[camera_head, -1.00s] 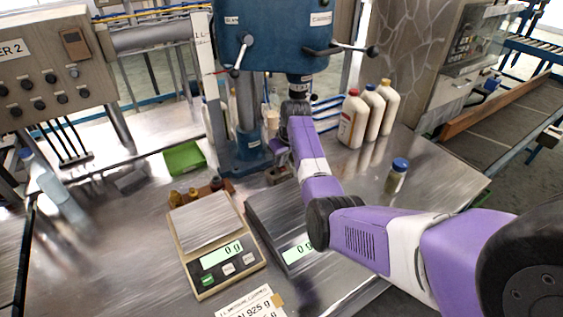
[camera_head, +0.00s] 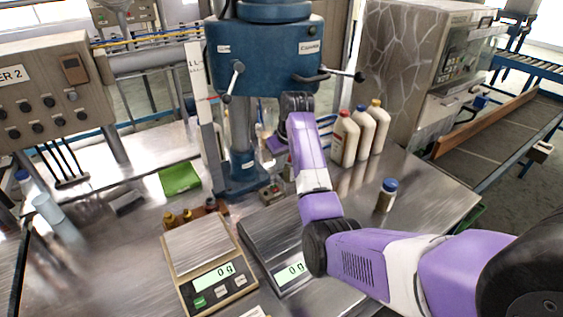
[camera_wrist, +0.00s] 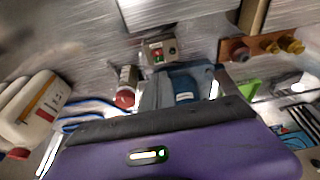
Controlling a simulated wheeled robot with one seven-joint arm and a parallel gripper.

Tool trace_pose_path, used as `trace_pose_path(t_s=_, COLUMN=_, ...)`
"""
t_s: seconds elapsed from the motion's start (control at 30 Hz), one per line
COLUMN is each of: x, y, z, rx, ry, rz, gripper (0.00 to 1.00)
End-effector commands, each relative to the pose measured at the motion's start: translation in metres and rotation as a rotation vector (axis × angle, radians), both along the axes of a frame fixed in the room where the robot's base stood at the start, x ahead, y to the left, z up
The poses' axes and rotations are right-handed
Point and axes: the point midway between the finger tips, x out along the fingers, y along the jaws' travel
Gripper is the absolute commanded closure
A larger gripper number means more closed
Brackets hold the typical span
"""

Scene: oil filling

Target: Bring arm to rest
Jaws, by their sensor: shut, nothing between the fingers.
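My arm reaches from the right of the head view over the workbench (camera_head: 110,250), with its elbow above the right-hand scale. The wrist is bent in front of the blue drill press (camera_head: 262,55). Only a small purple part of my gripper (camera_head: 277,145) shows beside the forearm; its fingertips are hidden. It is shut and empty. In the wrist view, a purple and black part of my own body fills the bottom. Behind it are the press base (camera_wrist: 185,92) and a small red-capped bottle (camera_wrist: 126,88).
Two scales, the left one (camera_head: 208,262) and a grey one (camera_head: 283,240), read 0 g. White jugs (camera_head: 345,138) and a blue-capped jar (camera_head: 386,195) stand to the right. A green tray (camera_head: 180,178) lies left of the press. The bench's front left is mostly clear.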

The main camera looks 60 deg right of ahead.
Motion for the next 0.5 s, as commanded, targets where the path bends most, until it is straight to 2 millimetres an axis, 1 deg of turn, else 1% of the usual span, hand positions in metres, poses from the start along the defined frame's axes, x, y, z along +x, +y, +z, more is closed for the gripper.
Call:
trace_pose_path(t_s=0.1, x=-0.0037, y=0.0019, z=0.0086, rx=-0.001, ry=0.0, rz=0.0, gripper=1.0)
trace_pose_path(t_s=0.2, x=-0.0052, y=0.0029, z=0.0119, rx=0.0, ry=0.0, rz=0.0, gripper=1.0)
trace_pose_path(t_s=0.5, x=-0.0054, y=0.003, z=0.0125, rx=0.0, ry=0.0, rz=0.0, gripper=1.0)
